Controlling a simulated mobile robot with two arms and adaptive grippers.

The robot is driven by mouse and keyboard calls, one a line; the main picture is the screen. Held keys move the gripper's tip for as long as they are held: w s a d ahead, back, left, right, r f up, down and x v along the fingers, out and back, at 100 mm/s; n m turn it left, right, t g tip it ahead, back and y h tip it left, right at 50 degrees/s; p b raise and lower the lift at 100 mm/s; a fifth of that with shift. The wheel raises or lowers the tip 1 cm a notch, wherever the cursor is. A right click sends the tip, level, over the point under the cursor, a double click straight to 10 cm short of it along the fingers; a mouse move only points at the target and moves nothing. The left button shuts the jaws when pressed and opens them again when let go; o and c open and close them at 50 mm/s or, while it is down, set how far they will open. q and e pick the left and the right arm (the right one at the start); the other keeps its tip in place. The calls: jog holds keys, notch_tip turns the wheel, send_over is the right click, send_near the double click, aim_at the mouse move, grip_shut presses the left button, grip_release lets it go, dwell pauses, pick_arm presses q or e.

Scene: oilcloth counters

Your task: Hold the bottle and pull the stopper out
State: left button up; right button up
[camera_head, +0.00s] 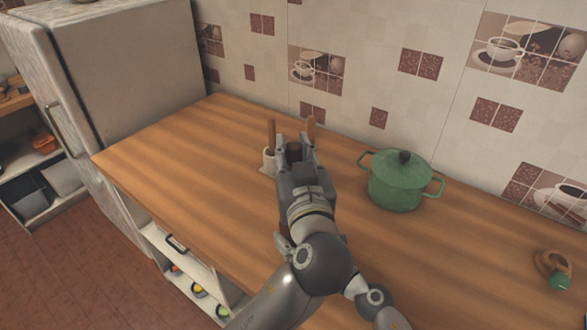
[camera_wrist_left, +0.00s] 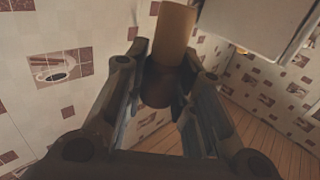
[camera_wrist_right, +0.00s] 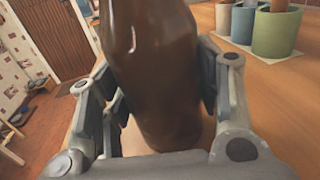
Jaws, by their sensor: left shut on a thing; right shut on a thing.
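In the head view my left gripper (camera_head: 295,150) points away over the counter, closed around a small dark brown piece that looks like the stopper (camera_head: 293,148). The left wrist view shows this stopper (camera_wrist_left: 160,86) between the fingers; a tan cylinder (camera_wrist_left: 174,35) rises directly above or behind it, and I cannot tell which. In the right wrist view my right gripper (camera_wrist_right: 155,110) is shut on the glossy brown bottle (camera_wrist_right: 152,60), with a finger on each side. The bottle's top is cut off there. My left arm mostly hides the bottle and right gripper from the head view, and the stopper-bottle joint is hidden.
A green lidded pot (camera_head: 397,182) stands right of the left gripper. A light cup (camera_head: 268,161) and upright wooden handles (camera_head: 271,134) are close by the fingers. Several cups (camera_wrist_right: 277,32) show in the right wrist view. The counter's left part (camera_head: 180,150) is clear.

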pick_arm(q)
jog(key=shift+r, duration=0.25)
pick_arm(e)
jog(key=o, duration=1.5)
